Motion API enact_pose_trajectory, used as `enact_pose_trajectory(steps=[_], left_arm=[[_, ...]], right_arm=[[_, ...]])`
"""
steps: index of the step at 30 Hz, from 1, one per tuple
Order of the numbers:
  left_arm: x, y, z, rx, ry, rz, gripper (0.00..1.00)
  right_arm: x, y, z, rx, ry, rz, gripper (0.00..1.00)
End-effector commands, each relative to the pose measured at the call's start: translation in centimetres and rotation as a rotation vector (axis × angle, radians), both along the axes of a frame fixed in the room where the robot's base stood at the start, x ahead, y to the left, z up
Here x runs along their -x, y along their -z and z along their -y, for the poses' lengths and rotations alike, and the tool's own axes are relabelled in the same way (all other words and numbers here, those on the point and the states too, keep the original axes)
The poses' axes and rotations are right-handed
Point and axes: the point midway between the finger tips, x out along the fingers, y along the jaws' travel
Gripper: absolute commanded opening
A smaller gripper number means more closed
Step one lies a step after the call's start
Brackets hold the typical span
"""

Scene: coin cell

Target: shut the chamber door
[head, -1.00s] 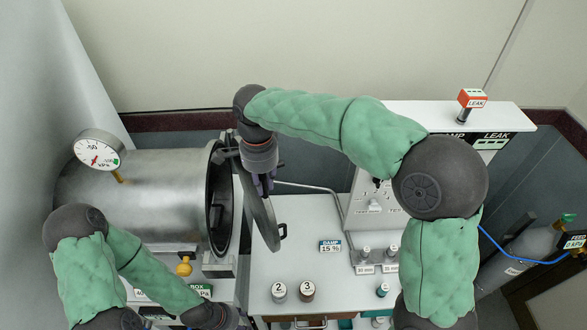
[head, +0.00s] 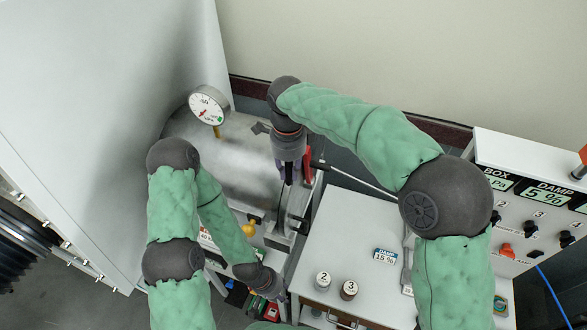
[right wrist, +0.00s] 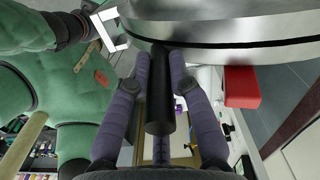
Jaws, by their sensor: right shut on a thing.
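The metal chamber (head: 240,155) lies on the left with its dial gauge on top. Its round door (right wrist: 250,52) is at the chamber's right end; in the right wrist view its rim lies close along the chamber flange, with a thin dark line between them. I cannot tell whether it is fully seated. My right gripper (head: 287,178) is at the door, its purple fingers (right wrist: 160,72) shut on the black door handle (right wrist: 160,105). My left gripper (head: 268,290) hangs low in front of the chamber, apart from the door; its fingers are not clear.
A red part (head: 307,163) is beside the door; a red block (right wrist: 242,87) shows in the right wrist view. A control panel (head: 530,190) stands at far right.

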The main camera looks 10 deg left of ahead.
Motion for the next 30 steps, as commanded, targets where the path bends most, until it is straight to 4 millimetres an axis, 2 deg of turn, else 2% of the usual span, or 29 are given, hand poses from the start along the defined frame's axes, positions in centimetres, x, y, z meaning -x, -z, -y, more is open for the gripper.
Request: enact_pose_trajectory(steps=[6,7,9,22,26,30], left_arm=[[0.0,0.0,0.0,0.0,0.0,0.0,0.4],[0.0,0.0,0.0,0.0,0.0,0.0,0.4],[0.0,0.0,0.0,0.0,0.0,0.0,0.4],[0.0,0.0,0.0,0.0,0.0,0.0,0.4],[0.0,0.0,0.0,0.0,0.0,0.0,0.4],[0.0,0.0,0.0,0.0,0.0,0.0,0.4]], right_arm=[[-0.1,-0.2,-0.3,-0.01,0.0,0.006,0.0],[-0.1,-0.2,-0.3,-0.011,0.0,0.007,0.27],[-0.1,-0.2,-0.3,-0.01,0.0,0.007,0.45],[-0.1,-0.7,-0.2,-0.007,0.0,0.005,0.45],[-0.2,-2.3,-0.2,-0.007,0.0,0.007,0.45],[-0.2,-5.1,-0.3,-0.008,-0.001,0.008,0.45]])
